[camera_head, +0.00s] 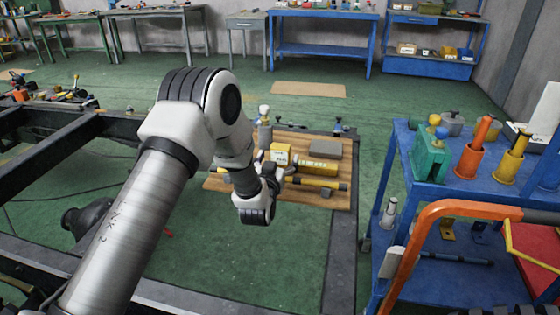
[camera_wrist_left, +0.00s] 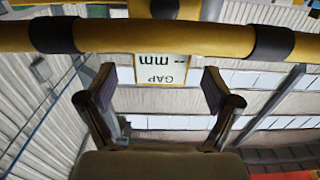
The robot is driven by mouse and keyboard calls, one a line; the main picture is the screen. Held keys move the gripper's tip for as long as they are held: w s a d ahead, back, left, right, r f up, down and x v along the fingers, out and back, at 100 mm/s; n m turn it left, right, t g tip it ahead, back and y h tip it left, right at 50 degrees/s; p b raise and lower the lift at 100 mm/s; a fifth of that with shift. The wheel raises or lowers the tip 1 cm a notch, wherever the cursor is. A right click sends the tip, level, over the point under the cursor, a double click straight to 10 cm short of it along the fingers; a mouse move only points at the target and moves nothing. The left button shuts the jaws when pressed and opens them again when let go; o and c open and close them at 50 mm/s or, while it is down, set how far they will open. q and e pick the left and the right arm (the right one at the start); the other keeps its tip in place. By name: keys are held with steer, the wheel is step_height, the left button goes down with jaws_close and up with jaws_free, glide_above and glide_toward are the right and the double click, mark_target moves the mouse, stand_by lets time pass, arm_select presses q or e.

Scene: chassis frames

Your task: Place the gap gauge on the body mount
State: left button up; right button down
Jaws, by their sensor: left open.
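The gap gauge (camera_head: 328,183), a yellow bar with black bands, lies across the wooden board (camera_head: 338,202) in the head view. It also crosses the top of the left wrist view (camera_wrist_left: 195,37), with a plate marked "GAP mm" (camera_wrist_left: 162,69) below it. Contact cannot be told. I cannot tell which part is the body mount. My right gripper is not in view.
A yellow labelled box (camera_head: 281,152) and a grey block (camera_head: 325,149) are on the board. Dark chassis rails (camera_head: 341,258) frame the area. A blue cart (camera_head: 398,190) with an orange handle (camera_head: 412,250) stands at right. Green floor (camera_head: 290,270) is clear in front of the board.

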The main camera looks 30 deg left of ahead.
arm_select(q)
steer(key=shift+x, duration=1.2)
steer(key=c, duration=1.5)
